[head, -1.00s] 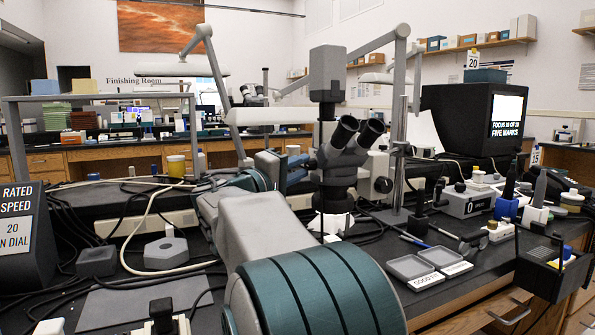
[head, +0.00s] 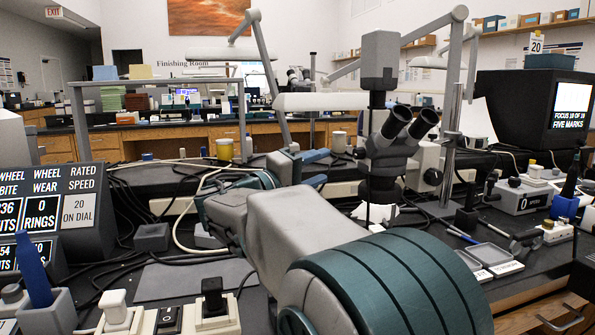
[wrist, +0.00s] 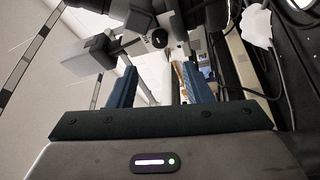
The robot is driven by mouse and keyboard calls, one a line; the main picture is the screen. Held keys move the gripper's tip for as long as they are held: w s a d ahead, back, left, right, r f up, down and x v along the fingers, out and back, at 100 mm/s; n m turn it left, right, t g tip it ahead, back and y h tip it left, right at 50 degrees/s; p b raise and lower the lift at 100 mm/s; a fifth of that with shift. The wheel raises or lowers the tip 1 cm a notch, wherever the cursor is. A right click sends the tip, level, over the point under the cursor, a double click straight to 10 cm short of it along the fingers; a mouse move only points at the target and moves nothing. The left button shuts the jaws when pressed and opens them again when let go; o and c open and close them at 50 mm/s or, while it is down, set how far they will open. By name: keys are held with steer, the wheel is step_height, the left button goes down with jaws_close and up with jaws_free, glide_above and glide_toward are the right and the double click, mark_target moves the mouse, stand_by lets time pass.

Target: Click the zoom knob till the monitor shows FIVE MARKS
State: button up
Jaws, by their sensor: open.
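The black monitor (head: 510,105) stands at the right in the head view. Its lit screen (head: 572,106) reads a FOCUS line, digits hard to read, and below it FIVE MARKS. The microscope (head: 385,140) stands upright at centre right, with a dark round knob (head: 433,177) on its right side; I cannot tell whether this is the zoom knob. My gripper (wrist: 160,86) is open in the wrist view, nothing between its blue fingers. A small dark knob (wrist: 160,38) on the microscope shows beyond the fingertips, apart from them. In the head view my arm reaches toward the microscope's left side.
A counter box (head: 522,197), two shallow trays (head: 488,258) and small tools lie right of the microscope. Dark sign panels (head: 48,212) and switches stand at the left. Cables run behind a flat grey mat (head: 190,278). Lamp arms rise around the microscope.

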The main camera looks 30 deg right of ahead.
steer(key=a, duration=0.5)
steer(key=shift+s+a+f+p, duration=0.1)
steer(key=shift+s+f+p, duration=0.25)
steer(key=shift+s+f, duration=0.05)
steer(key=s+a+n+g+y+p, duration=0.1)
steer(key=s+a+n+y+p, duration=0.1)
steer(key=s+y+p, duration=1.15)
steer(key=s+a+r+y+p, duration=0.1)
steer(key=a+r+y+p, duration=0.1)
steer(key=a+p, duration=0.4)
steer(key=s+a+r+m+t+y+p, duration=0.1)
steer(key=a+y+p, duration=0.3)
steer(key=p, duration=1)
steer(key=s+a+r, duration=0.1)
steer(key=a, duration=0.2)
steer(key=shift+s+a+r, duration=0.15)
steer(key=shift+s+r, duration=0.05)
steer(key=shift+r, duration=0.05)
